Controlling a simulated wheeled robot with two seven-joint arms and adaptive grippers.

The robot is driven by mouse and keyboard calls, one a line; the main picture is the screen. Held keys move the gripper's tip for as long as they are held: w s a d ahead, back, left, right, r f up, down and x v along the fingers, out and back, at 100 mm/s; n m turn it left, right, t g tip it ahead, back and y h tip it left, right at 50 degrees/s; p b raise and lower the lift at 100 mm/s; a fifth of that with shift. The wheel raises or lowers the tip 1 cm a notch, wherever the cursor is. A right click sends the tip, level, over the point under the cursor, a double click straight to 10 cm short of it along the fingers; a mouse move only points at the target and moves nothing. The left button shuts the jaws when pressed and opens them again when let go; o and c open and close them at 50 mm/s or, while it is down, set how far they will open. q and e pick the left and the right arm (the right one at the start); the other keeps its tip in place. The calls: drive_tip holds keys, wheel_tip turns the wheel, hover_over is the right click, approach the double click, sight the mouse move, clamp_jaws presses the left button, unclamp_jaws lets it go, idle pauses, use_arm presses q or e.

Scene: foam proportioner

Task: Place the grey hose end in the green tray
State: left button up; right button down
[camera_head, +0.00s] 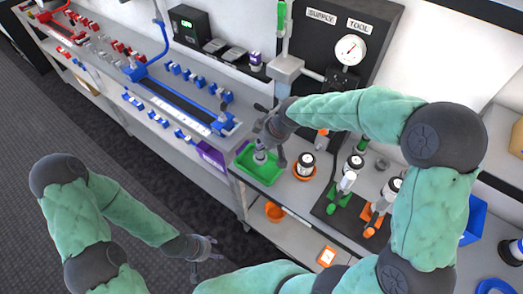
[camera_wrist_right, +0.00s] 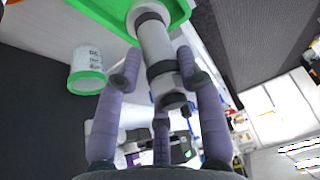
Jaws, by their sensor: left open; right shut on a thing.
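The green tray (camera_head: 264,175) stands on the grey bench, near the middle of the head view. My right gripper (camera_head: 270,150) is over it, shut on the grey hose end (camera_head: 260,156). The right wrist view shows the grey hose end (camera_wrist_right: 154,45) between the purple-grey fingers, with its far end over the green tray (camera_wrist_right: 112,14). I cannot tell if it touches the tray floor. My left gripper (camera_head: 205,248) is open and empty, low in front of the bench and apart from the tray.
A white container in an orange ring (camera_head: 305,165) stands right of the tray. Green and orange nozzles (camera_head: 345,185) stand farther right on a dark mat. A black panel with a gauge (camera_head: 350,50) rises behind. Blue rack parts (camera_head: 175,95) line the left bench.

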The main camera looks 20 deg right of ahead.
sight(261, 150)
drive_tip(key=shift+w+d+f, duration=0.15)
drive_tip(key=shift+w+f, duration=0.7)
drive_tip(key=shift+f, duration=0.2)
drive_tip(key=f, duration=0.1)
drive_tip(key=f+b, duration=0.1)
drive_tip(key=f, duration=0.1)
drive_tip(key=shift+w+f, duration=0.2)
drive_tip(key=shift+f, duration=0.05)
drive_tip(key=shift+r, duration=0.1)
drive_tip(key=c, duration=1.2)
unclamp_jaws()
drive_tip(key=shift+f, duration=0.25)
drive_tip(key=o, duration=0.4)
drive_tip(key=shift+r, duration=0.1)
